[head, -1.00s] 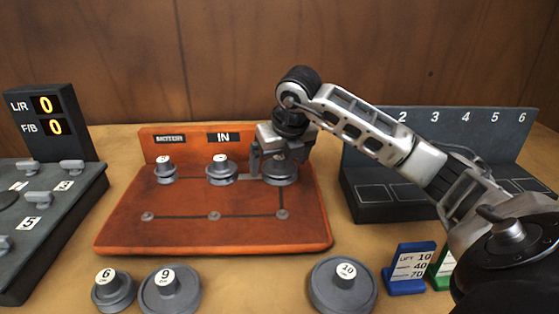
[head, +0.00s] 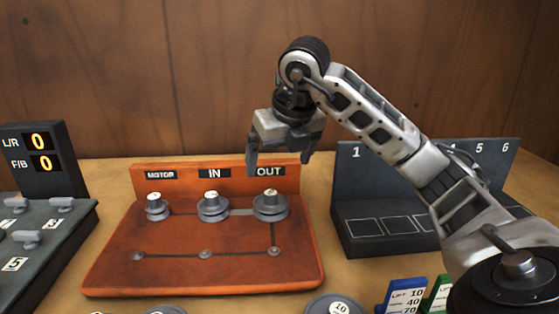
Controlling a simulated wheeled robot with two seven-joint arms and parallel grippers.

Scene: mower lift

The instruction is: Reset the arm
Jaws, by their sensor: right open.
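My right arm comes in from the right in the head view. Its gripper (head: 280,155) is open and empty, pointing down, above the OUT position of the orange board (head: 170,275). A grey knobbed disc (head: 271,208) sits on the board below the OUT label, beneath and apart from the fingers. Another grey disc (head: 213,209) sits below the IN label, and a smaller one (head: 157,209) below MOTOR. My left gripper is not in view.
A dark numbered rack (head: 365,225) stands at the right, partly behind my arm. A panel with a display reading 0 and 0 (head: 40,160) is at the left. Loose discs, one marked 10 (head: 338,308), and blue (head: 402,297) and green (head: 437,297) cards stand in front.

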